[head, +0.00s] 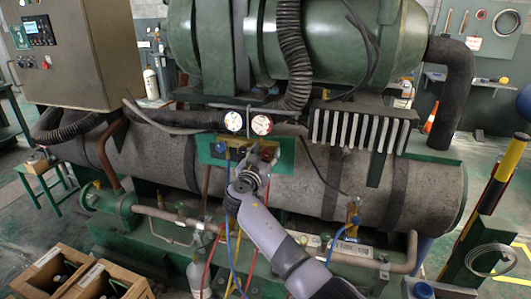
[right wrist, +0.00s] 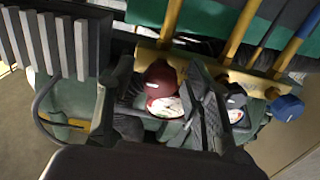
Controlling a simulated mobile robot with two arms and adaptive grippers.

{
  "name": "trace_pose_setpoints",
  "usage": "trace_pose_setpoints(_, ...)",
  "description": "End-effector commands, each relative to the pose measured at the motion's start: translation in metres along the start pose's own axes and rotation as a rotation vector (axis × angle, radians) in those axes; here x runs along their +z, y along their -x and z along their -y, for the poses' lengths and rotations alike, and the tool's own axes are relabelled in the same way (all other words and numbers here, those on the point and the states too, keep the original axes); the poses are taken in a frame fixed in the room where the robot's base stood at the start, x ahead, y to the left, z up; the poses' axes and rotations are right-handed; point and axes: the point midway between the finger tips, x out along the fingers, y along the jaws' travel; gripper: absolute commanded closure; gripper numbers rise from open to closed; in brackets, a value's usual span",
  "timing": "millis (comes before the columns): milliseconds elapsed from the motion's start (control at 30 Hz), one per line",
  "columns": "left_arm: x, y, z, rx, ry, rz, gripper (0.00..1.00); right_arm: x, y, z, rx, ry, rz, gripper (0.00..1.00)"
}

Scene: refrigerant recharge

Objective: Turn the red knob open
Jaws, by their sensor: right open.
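The red knob (right wrist: 158,76) sits on the manifold in the right wrist view, between the two fingers of my right gripper (right wrist: 160,82). The fingers are open, one on each side of the knob; I cannot tell whether either touches it. In the head view my right gripper (head: 256,168) reaches up to the manifold from below and partly covers the red knob (head: 268,154). The blue knob (right wrist: 286,107) is on the manifold's other end, outside the fingers. It also shows in the head view (head: 220,147). My left gripper is out of view.
Two round gauges (head: 233,122) (head: 261,124) stand above the manifold. Blue (head: 229,245), yellow and red hoses hang below, close to my right arm. A large grey tank (head: 400,195) lies behind. Wooden crates (head: 62,268) stand at the lower left.

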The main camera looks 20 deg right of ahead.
Motion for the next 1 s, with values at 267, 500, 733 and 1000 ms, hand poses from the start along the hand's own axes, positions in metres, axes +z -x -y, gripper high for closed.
trace_pose_setpoints(267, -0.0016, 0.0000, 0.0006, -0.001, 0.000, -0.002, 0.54, -0.0004, -0.0009, 0.0000, 0.000, 0.000, -0.001, 0.54)
trace_pose_setpoints(500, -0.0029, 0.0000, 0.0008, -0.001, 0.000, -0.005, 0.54, -0.0003, -0.0007, 0.0000, 0.000, 0.000, 0.000, 0.70)
trace_pose_setpoints(733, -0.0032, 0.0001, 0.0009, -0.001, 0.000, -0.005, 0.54, -0.0003, -0.0006, 0.0001, 0.000, 0.000, 0.000, 0.85)
trace_pose_setpoints(1000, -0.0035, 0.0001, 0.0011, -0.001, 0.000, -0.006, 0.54, -0.0002, -0.0005, 0.0002, 0.000, 0.000, 0.000, 1.00)
